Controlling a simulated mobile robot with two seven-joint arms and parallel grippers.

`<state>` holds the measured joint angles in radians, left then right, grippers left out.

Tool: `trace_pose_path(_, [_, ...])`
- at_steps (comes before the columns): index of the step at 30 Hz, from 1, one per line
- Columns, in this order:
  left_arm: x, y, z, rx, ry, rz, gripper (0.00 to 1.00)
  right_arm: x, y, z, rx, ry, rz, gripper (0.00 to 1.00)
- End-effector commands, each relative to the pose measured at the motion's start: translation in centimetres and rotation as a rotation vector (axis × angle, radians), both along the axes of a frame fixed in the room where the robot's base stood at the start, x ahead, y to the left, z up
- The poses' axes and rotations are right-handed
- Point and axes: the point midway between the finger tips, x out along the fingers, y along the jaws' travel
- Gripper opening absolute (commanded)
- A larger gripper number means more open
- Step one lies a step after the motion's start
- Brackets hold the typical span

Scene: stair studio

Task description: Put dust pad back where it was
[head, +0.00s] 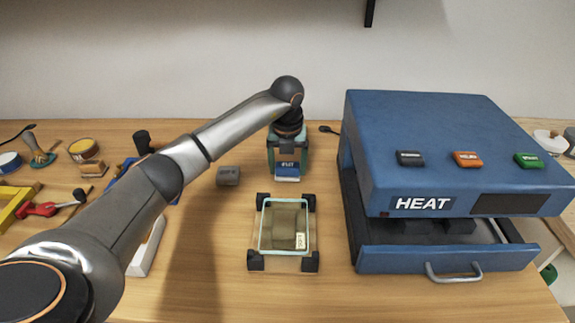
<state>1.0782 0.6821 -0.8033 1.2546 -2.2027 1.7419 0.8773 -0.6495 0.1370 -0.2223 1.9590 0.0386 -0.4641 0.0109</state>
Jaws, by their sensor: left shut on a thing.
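My left arm reaches in from the left, and its gripper (287,148) points down at the back middle of the table. It is shut on a small blue and white pad (287,170) with dark lettering, which I take to be the dust pad. The lettering is too small to read surely. A teal holder (271,158) shows around and behind the pad. My wrist hides the fingers and much of the holder, so I cannot tell whether the pad rests in it or hangs just above. My right gripper is not in view.
A teal-rimmed frame (262,228) with black corner blocks stands in front. A grey block (228,176) lies left of the holder. A blue HEAT machine (445,150) with a pulled-out drawer (395,260) fills the right. Tools and a red-handled item (40,209) crowd the left.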

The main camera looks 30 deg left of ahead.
Motion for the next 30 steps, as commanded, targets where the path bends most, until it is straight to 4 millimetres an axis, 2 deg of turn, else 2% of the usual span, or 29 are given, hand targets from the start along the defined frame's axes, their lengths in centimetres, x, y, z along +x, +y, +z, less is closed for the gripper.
trace_pose_path(5, [0.0,0.0,-0.3,0.0,0.0,0.001,0.35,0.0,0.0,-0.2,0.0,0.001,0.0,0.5])
trace_pose_path(6, [0.0,0.0,-0.4,0.0,0.0,0.001,0.8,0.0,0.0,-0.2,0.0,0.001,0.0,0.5])
trace_pose_path(11, [0.0,0.0,-0.3,0.0,0.0,0.001,0.98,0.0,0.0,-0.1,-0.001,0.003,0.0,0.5])
trace_pose_path(18, [0.0,0.0,-0.3,0.0,0.0,0.001,1.0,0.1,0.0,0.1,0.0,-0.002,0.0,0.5])
trace_pose_path(22, [0.0,0.0,0.6,0.0,-0.001,0.001,1.0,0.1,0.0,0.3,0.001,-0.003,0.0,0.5])
trace_pose_path(26, [-0.3,-0.2,2.7,-0.001,-0.005,0.001,1.0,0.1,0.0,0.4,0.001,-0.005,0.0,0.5])
trace_pose_path(30, [-0.6,-0.4,5.9,-0.001,-0.006,-0.001,1.0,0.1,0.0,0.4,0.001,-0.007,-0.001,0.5])
